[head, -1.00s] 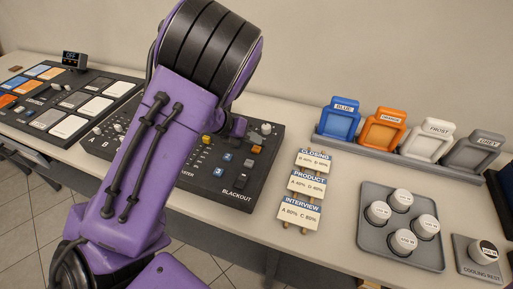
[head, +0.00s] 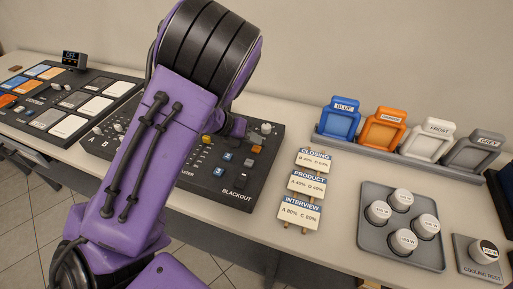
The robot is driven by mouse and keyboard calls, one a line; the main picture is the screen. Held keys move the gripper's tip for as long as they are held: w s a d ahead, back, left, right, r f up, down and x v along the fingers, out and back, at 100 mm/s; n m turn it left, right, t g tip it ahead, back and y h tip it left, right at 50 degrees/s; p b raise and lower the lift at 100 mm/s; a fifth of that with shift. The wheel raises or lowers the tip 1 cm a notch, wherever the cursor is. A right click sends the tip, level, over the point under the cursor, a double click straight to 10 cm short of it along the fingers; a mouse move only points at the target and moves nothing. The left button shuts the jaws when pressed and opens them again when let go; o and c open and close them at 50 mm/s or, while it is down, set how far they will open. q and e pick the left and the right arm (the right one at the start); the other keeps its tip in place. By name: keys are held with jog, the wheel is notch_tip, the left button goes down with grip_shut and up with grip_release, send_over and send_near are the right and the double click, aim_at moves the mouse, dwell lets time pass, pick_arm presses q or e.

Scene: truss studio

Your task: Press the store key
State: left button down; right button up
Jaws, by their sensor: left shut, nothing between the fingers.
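The dark control console (head: 262,172) lies on the table, partly hidden behind my purple left arm. It carries blue keys (head: 227,157), an orange key (head: 257,149), a dark key (head: 242,180) above the word BLACKOUT, and small knobs. No label reading STORE is legible, so I cannot tell which key is the store key. My left gripper (head: 236,128) is over the console's back part, left of the orange key. It is shut and empty, its fingertips mostly hidden by the arm. Whether it touches the console cannot be told. My right gripper is not in view.
Another panel with coloured pads (head: 62,102) and a small OFF display (head: 74,59) stand at the left. Cue cards (head: 307,186) stand right of the console. Beyond are a rack of coloured frames (head: 345,116), a tray of round pieces (head: 375,249) and a cooling rest (head: 465,262).

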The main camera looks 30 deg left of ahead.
aim_at(253, 148)
pick_arm(q)
jog(key=shift+f, duration=0.3)
jog(key=shift+f+b, duration=0.4)
jog(key=shift+f, duration=0.05)
dwell(0.4)
jog(key=shift+r, duration=0.2)
jog(key=shift+r+p, duration=0.7)
jog(key=shift+p, duration=0.05)
notch_tip(253, 148, up, 5)
jog(key=p, duration=0.4)
jog(key=shift+r+p, duration=0.1)
jog(key=shift+p, duration=0.2)
dwell(0.5)
